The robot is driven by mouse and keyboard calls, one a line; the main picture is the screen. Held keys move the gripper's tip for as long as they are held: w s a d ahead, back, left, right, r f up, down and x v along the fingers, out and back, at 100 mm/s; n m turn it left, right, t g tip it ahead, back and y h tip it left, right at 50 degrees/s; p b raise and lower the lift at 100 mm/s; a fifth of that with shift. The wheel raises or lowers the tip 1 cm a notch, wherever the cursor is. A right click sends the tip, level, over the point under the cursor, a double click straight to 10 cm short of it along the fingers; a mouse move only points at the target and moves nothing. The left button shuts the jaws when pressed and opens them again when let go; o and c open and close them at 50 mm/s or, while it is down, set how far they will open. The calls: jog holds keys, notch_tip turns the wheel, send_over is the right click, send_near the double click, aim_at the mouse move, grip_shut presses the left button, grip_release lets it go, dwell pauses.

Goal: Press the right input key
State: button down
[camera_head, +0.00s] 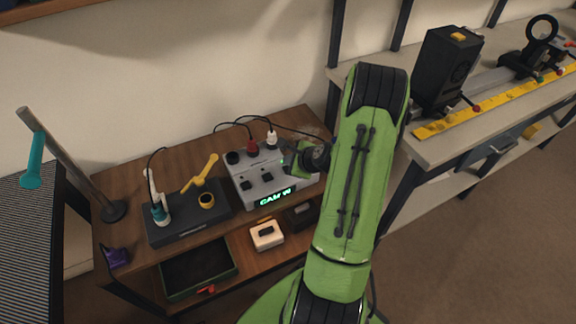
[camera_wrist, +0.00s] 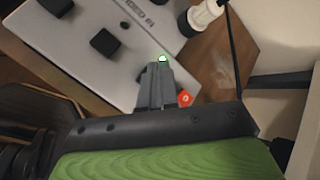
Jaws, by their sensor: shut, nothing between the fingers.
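The light grey box (camera_head: 257,170) stands on the wooden bench, with a display of glowing green letters (camera_head: 275,197) on its front. Two dark square keys show on its top: the left key (camera_head: 245,184) and the right key (camera_head: 267,177). The wrist view shows the right key (camera_wrist: 105,42) and part of the left key (camera_wrist: 58,6) at the top edge. My gripper (camera_head: 287,157) is shut and empty over the box's right end, behind and right of the right key. In the wrist view its fingertips (camera_wrist: 161,72) are beside a small green light (camera_wrist: 162,58), apart from the right key.
Black, red and white cable plugs (camera_head: 272,138) stand along the box's back edge. A black base (camera_head: 190,217) with a yellow handle and cup is at the left. A small white block (camera_head: 267,235) and an open tray (camera_head: 199,268) sit on the lower shelf.

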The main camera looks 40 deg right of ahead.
notch_tip(320, 180, up, 5)
jog(key=p, duration=0.4)
dwell(0.3)
dwell(0.4)
